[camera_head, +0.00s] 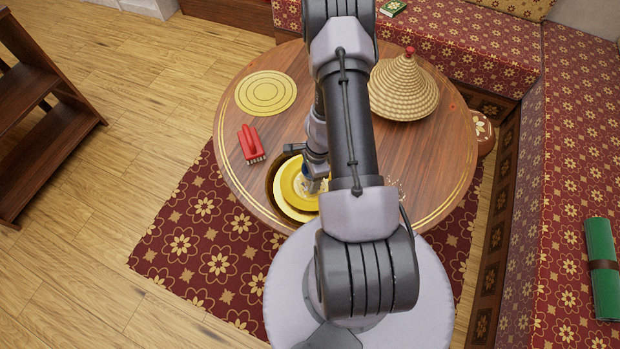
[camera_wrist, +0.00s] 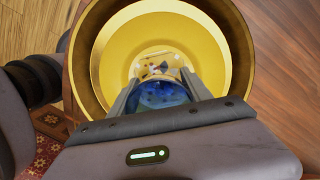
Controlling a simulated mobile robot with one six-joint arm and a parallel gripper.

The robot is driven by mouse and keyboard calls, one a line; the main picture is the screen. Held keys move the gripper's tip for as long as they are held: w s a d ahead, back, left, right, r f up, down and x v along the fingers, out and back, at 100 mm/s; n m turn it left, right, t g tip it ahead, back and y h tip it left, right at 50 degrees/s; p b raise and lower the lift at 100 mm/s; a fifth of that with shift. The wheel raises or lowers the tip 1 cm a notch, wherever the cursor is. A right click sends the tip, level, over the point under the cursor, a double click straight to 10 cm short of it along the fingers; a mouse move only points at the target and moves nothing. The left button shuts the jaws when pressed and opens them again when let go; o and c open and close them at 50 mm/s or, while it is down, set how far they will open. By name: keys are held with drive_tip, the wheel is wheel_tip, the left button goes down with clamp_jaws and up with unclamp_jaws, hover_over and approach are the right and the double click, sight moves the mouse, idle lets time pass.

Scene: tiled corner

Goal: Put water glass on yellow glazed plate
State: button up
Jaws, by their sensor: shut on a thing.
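The yellow glazed plate (camera_head: 290,188) lies near the front left edge of the round table, on a wider dark-rimmed round piece. It also shows in the wrist view (camera_wrist: 118,62), filling the upper middle. My gripper (camera_wrist: 162,88) is shut on the blue water glass (camera_wrist: 162,96), with one finger on each side. The glass is over the inside of the plate; I cannot tell whether its base touches the plate. In the head view my arm hides much of the glass and part of the plate's right side.
The round wooden table (camera_head: 330,100) also bears a red brush-like object (camera_head: 250,144), a flat yellow round mat (camera_head: 266,93) and a woven cone lid (camera_head: 404,88). Patterned benches (camera_head: 470,50) stand behind and to the right. A dark wooden shelf (camera_head: 45,130) stands at left.

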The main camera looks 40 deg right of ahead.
drive_tip(key=o, duration=1.7)
drive_tip(key=shift+c, duration=0.2)
